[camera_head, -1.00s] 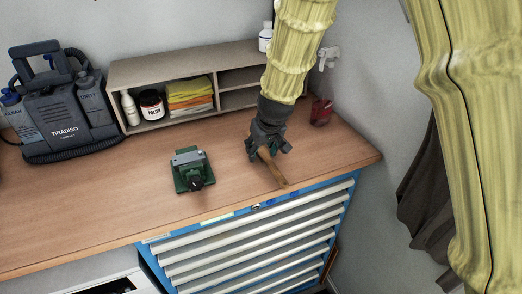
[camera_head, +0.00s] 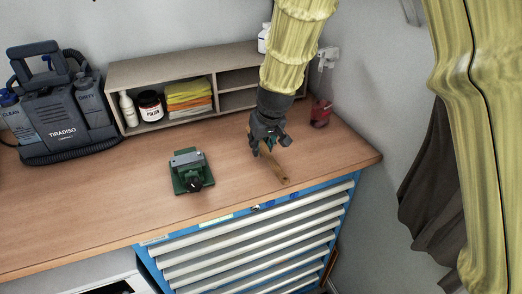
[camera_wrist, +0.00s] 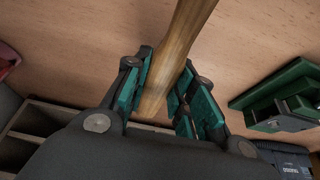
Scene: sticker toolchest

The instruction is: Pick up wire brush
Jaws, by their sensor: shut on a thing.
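The wire brush (camera_head: 274,166) shows as a wooden handle that points toward the bench's front edge. My gripper (camera_head: 266,148) is over the right part of the bench, with its fingers around the brush. In the wrist view the wooden handle (camera_wrist: 178,52) runs up from between the green finger pads of my gripper (camera_wrist: 160,92). The gripper is shut on it. The bristles cannot be made out. I cannot tell whether the brush still touches the bench top.
A green vise (camera_head: 190,171) stands on the wooden bench (camera_head: 95,205) to the left. A grey TIRADISO machine (camera_head: 65,115) stands at far left.

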